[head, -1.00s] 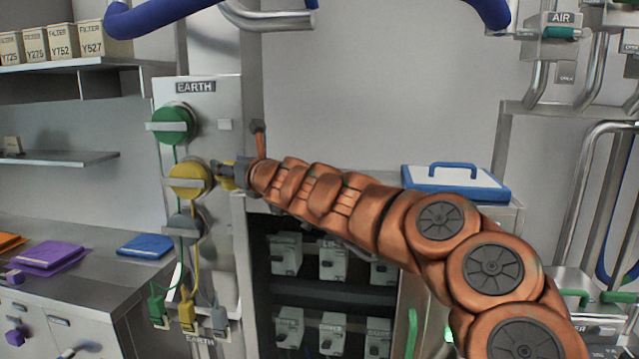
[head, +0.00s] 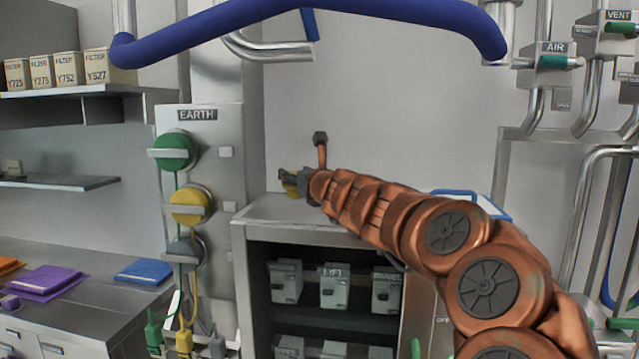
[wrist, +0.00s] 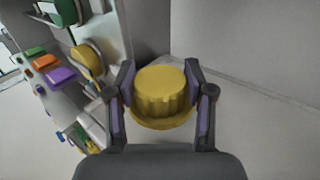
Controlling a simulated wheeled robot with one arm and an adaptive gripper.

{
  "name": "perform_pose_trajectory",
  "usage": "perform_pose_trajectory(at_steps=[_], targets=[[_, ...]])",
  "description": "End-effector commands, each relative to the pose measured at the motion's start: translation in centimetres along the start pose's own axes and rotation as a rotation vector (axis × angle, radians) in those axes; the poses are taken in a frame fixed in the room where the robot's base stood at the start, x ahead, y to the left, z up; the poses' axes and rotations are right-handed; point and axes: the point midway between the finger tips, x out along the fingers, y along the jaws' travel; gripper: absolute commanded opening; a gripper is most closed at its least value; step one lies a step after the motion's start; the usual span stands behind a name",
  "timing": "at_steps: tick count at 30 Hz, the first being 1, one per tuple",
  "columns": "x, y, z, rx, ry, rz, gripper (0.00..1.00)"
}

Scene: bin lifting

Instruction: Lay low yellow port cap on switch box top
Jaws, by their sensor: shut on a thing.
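My gripper (wrist: 160,84) is shut on the yellow port cap (wrist: 160,97), a round cap with a ridged side and a wider rim. In the head view my gripper (head: 299,183) and the cap (head: 289,189) are over the back of the grey cabinet top (head: 275,208), which I take as the switch box top. The cap looks held above that surface; the exact gap cannot be told. My arm hides part of the top's right side.
The EARTH panel (head: 228,165) stands left of the cabinet, with green (head: 174,146), yellow (head: 186,199) and grey round fittings. A blue pipe (head: 300,12) crosses overhead. A blue-edged white case (head: 490,205) is behind my arm. The front left of the cabinet top is clear.

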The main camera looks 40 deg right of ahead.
Motion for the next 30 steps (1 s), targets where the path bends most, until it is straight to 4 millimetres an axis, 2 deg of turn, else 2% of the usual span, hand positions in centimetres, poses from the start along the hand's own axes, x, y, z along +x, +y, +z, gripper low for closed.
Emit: perform_pose_trajectory(at_steps=[3, 16, 23, 30], targets=[[0.9, -1.9, -0.2, -0.002, 0.005, -0.005, 0.11], [3.4, -7.2, -0.8, -0.001, 0.005, -0.004, 0.11], [3.9, -8.1, -1.1, 0.0, 0.002, 0.003, 0.11], [3.9, -8.1, -3.8, 0.003, 0.001, 0.001, 0.11]])
